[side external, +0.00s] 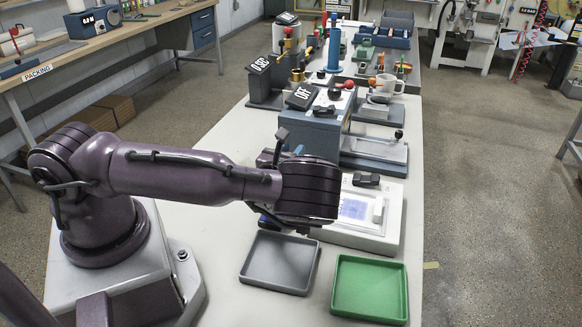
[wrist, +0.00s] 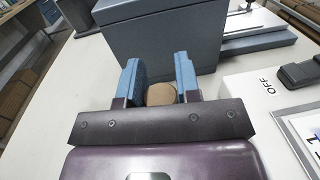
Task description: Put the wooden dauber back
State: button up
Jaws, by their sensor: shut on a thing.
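My gripper (wrist: 158,80) shows in the wrist view with its two blue fingers on either side of a round, tan-brown top. This looks like the wooden dauber (wrist: 161,95), and the gripper is shut on it. Only the top shows, so I cannot tell whether its lower end touches the table. In the side view my dark wrist (side external: 308,190) is over the table, left of the white device (side external: 385,222), and it hides the dauber. No place marked for the dauber can be made out.
A blue-grey box (wrist: 165,38) stands just beyond the fingers. The white device with a blue patch lies to the right. An empty grey tray (side external: 247,272) and an empty green tray (side external: 370,290) lie at the near end. Bare white table is left of the gripper.

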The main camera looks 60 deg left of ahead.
jog(key=shift+f, duration=1.65)
jog(key=shift+f, duration=0.1)
jog(key=o, duration=0.9)
jog(key=v, duration=1.2)
